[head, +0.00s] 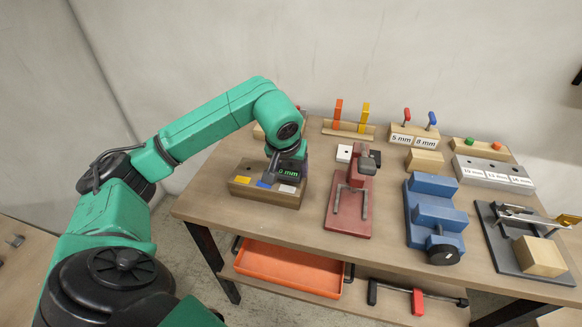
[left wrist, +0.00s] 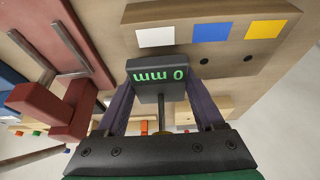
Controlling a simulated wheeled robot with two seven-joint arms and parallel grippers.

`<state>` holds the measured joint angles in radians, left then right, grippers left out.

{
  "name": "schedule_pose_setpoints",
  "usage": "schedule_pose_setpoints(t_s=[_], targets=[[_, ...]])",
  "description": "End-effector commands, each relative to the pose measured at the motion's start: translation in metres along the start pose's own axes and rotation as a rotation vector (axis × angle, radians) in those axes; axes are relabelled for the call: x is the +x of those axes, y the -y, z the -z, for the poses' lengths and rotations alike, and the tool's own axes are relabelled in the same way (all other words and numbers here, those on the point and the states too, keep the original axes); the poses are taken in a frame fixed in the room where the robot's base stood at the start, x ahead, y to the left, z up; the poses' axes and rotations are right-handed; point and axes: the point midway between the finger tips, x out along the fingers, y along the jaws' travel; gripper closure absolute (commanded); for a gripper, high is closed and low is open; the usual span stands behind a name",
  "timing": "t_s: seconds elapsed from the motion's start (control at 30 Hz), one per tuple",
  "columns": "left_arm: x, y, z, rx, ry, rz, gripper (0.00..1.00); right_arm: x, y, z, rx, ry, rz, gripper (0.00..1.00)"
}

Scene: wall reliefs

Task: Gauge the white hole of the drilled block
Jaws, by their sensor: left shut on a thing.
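The drilled block (head: 240,189) is a brown wooden block on the table, with yellow, blue and white patches along its front. In the left wrist view the block (left wrist: 275,50) shows two dark holes near the blue and yellow patches. The hole by the white patch (left wrist: 156,37) is hidden behind the gauge. My left gripper (head: 283,168) is shut on the dark gauge (left wrist: 158,90), whose green readout shows 0 mm. The gauge is over the white end of the block. I cannot tell whether its tip is in the hole. My right gripper is not in view.
A red clamp stand (head: 348,210) stands close to the right of the block, with a blue vise (head: 434,215) beyond it. Wooden racks with coloured pegs (head: 348,128) stand behind. An orange tray (head: 290,265) lies on the lower shelf.

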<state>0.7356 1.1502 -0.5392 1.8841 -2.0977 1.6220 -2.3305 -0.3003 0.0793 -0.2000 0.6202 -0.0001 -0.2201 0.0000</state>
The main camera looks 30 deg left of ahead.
Motion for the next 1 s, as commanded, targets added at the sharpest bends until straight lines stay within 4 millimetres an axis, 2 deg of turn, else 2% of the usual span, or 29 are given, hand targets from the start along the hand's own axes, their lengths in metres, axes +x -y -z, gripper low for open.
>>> schedule_pose_setpoints(t_s=[0.07,0.1,0.13,0.17,0.43,0.57,0.67,1.0], targets=[[0.002,0.0,-0.001,0.0,-0.001,0.0,1.0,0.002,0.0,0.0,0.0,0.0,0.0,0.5],[0.001,0.0,0.0,0.0,-0.001,0.0,0.19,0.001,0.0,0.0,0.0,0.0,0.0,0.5],[0.001,0.0,0.0,0.0,-0.001,0.0,0.07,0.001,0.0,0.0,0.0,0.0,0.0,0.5],[0.001,0.0,0.0,0.0,-0.001,0.0,0.0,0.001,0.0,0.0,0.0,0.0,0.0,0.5],[0.0,0.0,0.0,0.0,-0.001,0.0,0.0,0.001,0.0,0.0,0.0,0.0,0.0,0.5],[-0.013,0.0,0.001,-0.001,-0.004,-0.001,0.0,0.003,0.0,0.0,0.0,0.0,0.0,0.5],[-0.033,0.0,0.001,-0.001,-0.006,-0.001,0.0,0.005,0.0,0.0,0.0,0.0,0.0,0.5],[-0.126,0.0,0.001,0.0,-0.006,-0.002,0.0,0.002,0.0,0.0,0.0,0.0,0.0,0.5]])
